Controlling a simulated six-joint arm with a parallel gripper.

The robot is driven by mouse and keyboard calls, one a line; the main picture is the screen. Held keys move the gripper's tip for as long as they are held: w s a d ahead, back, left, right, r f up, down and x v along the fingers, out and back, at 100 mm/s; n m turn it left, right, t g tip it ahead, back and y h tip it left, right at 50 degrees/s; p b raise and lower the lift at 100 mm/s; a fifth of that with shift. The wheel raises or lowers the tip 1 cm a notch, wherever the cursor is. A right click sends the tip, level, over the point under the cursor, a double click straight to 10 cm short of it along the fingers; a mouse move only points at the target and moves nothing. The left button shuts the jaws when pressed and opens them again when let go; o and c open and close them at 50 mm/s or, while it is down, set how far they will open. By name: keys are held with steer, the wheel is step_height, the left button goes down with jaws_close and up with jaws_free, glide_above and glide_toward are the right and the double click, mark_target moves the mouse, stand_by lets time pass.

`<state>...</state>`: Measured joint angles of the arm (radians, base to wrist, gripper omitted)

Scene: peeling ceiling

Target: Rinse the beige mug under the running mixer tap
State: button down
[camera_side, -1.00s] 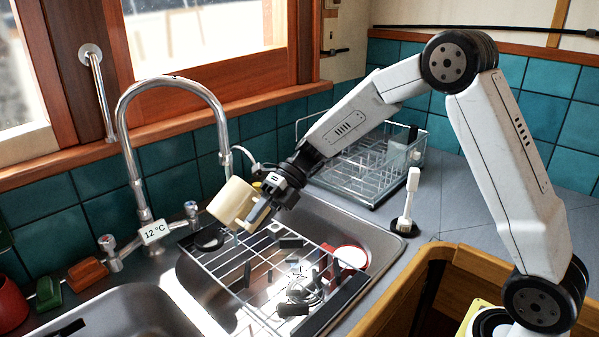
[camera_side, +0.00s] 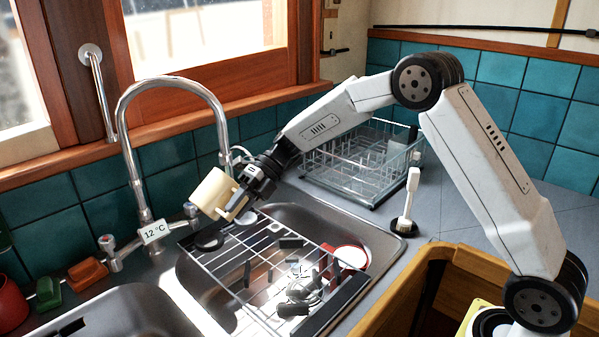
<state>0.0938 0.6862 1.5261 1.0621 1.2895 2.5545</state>
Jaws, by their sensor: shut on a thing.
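The beige mug (camera_side: 213,192) is held tilted above the back left of the right-hand sink basin. My gripper (camera_side: 238,200) is shut on it from the right; the exact grip on the mug is partly hidden. The chrome mixer tap (camera_side: 170,82) arches over the sink, and its spout end (camera_side: 226,160) is just above and slightly right of the mug in the picture. I cannot make out a water stream. A tag on the tap (camera_side: 154,232) reads 12 °C.
A wire rack (camera_side: 205,278) with several dark pieces lies across the basin. A red-rimmed white round item (camera_side: 350,256) is at its right. A dish rack (camera_side: 362,170) and an upright white brush (camera_side: 408,200) stand on the counter. Green (camera_side: 48,293) and orange (camera_side: 87,272) blocks are at left.

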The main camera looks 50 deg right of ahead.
steer(key=shift+d, duration=1.05)
steer(key=shift+w+a, duration=1)
steer(key=shift+a, duration=0.05)
steer(key=shift+s, duration=0.1)
steer(key=s+d+r, duration=0.1)
steer(key=s, duration=1.2)
steer(key=shift+s+d, duration=0.2)
steer(key=shift+s, duration=0.2)
steer(key=shift+s, duration=0.1)
